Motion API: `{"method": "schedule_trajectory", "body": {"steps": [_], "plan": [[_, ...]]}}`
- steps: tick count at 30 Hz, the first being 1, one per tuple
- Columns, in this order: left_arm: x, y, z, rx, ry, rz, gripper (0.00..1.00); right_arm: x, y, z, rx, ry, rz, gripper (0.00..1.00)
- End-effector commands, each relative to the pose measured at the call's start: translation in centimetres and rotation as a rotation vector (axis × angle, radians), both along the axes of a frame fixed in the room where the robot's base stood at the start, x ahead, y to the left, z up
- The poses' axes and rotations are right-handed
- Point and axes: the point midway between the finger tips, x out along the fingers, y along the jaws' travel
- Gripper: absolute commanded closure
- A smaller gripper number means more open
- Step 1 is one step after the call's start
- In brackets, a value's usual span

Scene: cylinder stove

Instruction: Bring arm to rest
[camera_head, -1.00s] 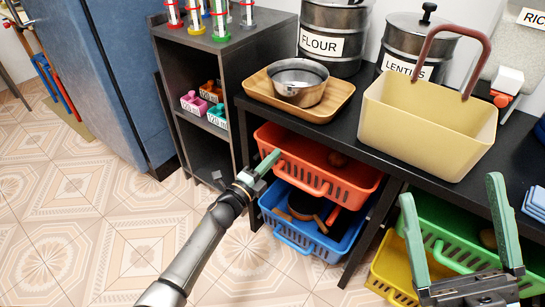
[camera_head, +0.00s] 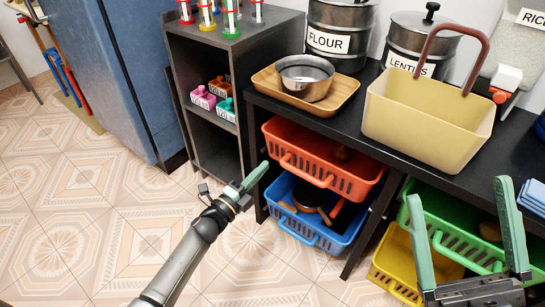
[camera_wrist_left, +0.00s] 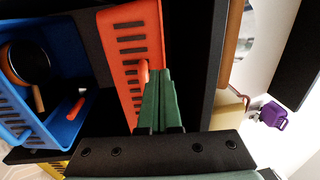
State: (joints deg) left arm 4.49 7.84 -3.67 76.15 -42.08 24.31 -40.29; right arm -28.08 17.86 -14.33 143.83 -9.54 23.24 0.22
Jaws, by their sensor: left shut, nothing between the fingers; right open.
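My left gripper (camera_head: 256,176) is shut and empty, its green fingers together, in front of the shelf unit's red basket. In the left wrist view its fingers (camera_wrist_left: 158,100) overlap the red basket (camera_wrist_left: 130,50), and I cannot tell whether they touch it. My left arm reaches in from the lower left over the tiled floor. My right gripper (camera_head: 465,225) is open and empty at the lower right, its two green fingers spread apart in front of the green basket (camera_head: 450,232).
The red basket (camera_head: 300,160) sits above a blue basket (camera_head: 310,232) holding a pan. A yellow basket (camera_head: 400,268) is low right. A wooden tray (camera_head: 262,82) with a metal pot (camera_head: 304,78) and a cream handled basket (camera_head: 420,130) stand on the black counter.

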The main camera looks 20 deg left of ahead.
Motion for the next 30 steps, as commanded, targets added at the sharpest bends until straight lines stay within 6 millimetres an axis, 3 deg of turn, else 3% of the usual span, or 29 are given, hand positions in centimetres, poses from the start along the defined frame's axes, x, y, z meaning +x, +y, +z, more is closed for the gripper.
{"method": "schedule_trajectory", "body": {"steps": [3, 9, 20, 23, 26, 30], "plan": [[-2.3, 0.8, -0.1, 0.000, 0.003, 0.000, 1.00, -0.1, 0.0, 1.0, -0.005, -0.011, -0.004, 0.00], [-4.5, 1.6, -0.4, 0.000, 0.000, -0.001, 1.00, -0.1, -0.1, 1.5, -0.008, -0.022, -0.013, 0.00], [-5.2, 1.7, 0.0, -0.014, -0.007, -0.006, 1.00, 0.0, -0.3, 1.5, -0.012, -0.020, -0.021, 0.00], [-5.9, 1.0, 2.1, -0.081, -0.028, -0.030, 1.00, 0.0, -0.3, 1.5, -0.012, -0.020, -0.020, 0.00], [-7.6, -0.5, 6.1, -0.215, -0.062, -0.084, 1.00, 0.0, -0.2, 1.5, -0.011, -0.020, -0.019, 0.00], [-11.3, -3.0, 13.0, -0.468, -0.095, -0.208, 1.00, 0.0, -0.2, 1.5, -0.011, -0.019, -0.018, 0.00]]}}
